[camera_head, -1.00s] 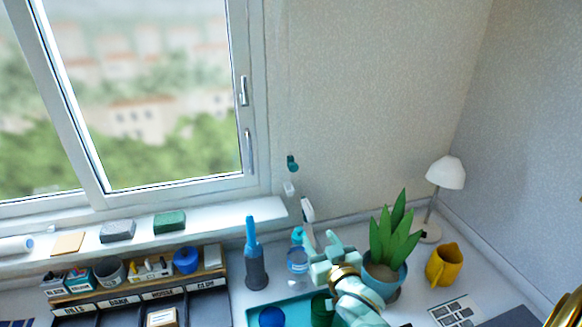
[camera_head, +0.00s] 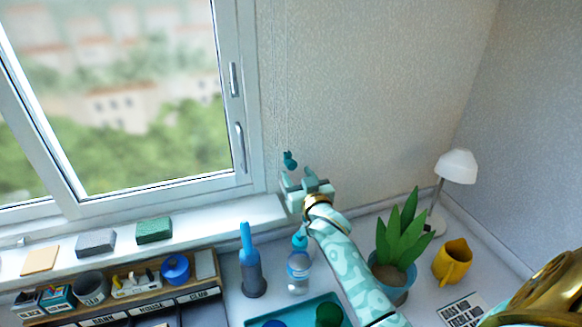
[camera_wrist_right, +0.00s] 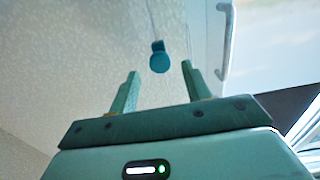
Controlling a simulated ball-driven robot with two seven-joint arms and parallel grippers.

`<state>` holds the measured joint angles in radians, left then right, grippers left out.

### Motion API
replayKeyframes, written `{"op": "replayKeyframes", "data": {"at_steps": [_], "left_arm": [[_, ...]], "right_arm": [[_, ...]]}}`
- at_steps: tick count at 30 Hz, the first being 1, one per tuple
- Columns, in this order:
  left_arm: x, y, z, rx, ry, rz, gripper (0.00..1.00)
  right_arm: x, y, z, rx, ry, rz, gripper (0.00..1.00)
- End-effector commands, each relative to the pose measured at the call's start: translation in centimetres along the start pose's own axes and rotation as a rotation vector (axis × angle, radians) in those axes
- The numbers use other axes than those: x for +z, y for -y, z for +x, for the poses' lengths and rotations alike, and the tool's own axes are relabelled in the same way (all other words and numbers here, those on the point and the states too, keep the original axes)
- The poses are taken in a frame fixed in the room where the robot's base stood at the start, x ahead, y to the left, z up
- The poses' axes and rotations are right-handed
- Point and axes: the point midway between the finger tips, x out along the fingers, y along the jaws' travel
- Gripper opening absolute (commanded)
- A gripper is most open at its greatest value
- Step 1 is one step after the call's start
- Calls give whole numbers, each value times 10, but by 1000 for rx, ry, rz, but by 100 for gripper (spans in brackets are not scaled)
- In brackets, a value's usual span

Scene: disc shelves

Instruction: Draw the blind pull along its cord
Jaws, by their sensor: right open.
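The blind pull (camera_head: 290,160) is a small teal knob hanging on a thin pale cord beside the window frame. In the right wrist view the pull (camera_wrist_right: 159,58) hangs just beyond and between my fingertips, with the cord (camera_wrist_right: 151,20) running up from it. My right gripper (camera_head: 304,176) is open and empty just below the pull in the head view; in the wrist view its two fingers (camera_wrist_right: 160,78) are spread apart. I cannot tell from these views how far the pull is from the fingertips in depth. My left gripper is not in view.
The window frame and its handle (camera_head: 240,147) stand left of the gripper. The wall to the right is clear.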

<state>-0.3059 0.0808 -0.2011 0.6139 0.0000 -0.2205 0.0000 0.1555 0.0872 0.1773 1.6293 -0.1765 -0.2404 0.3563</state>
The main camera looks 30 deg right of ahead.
Motion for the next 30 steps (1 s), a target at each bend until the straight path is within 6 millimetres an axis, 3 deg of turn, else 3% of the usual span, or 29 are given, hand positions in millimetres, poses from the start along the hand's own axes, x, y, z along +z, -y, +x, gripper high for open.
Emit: {"op": "replayKeyframes", "data": {"at_steps": [3, 9, 20, 25, 30], "left_arm": [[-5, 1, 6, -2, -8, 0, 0], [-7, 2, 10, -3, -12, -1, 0], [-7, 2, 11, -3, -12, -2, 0], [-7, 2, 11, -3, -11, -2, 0], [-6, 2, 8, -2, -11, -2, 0]], "right_arm": [[1, 0, 26, 0, -1, -3, 48], [1, 0, 51, 0, 0, -1, 48], [0, 0, 56, 0, 0, -1, 48], [0, 0, 56, 0, 1, -1, 1], [-2, 0, 56, 0, 0, -1, 0]]}}
